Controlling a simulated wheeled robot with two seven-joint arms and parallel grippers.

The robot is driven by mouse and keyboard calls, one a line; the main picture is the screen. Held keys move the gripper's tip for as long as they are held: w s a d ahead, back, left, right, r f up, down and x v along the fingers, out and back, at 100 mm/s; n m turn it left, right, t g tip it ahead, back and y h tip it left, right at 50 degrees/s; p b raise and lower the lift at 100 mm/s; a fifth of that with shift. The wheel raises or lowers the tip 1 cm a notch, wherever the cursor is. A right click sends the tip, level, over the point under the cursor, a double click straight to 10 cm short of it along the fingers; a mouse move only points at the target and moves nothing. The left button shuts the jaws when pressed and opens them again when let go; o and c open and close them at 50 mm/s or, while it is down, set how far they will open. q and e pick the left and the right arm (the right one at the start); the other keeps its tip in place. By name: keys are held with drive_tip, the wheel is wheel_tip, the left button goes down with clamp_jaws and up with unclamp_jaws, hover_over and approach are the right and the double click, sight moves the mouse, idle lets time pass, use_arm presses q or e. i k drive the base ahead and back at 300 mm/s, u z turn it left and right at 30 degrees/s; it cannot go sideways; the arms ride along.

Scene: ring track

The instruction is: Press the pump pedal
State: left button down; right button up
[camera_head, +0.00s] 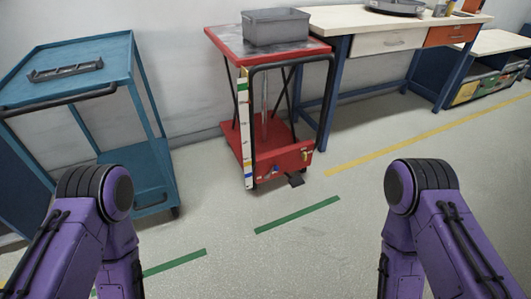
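A red lift cart (283,151) with a grey bin (275,27) on its red top stands at the upper middle of the head view. A small dark pedal (294,180) sticks out near the floor at the front of its red base, and I take it for the pump pedal. Nothing touches the pedal. My two purple arms come in at the lower left and lower right, well apart from the cart. Both grippers are outside the view.
A blue cart (133,74) with a dark tray on top stands at the left. A workbench (345,19) with drawers stands behind and right of the red cart. The floor (300,245) in front is clear, with green (297,215) and yellow tape lines.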

sight(296, 181)
drive_tip(key=z, duration=0.05)
drive_tip(key=k, duration=0.65)
drive_tip(key=u, duration=0.7)
drive_tip(key=i, duration=1.85)
drive_tip(key=z, duration=0.65)
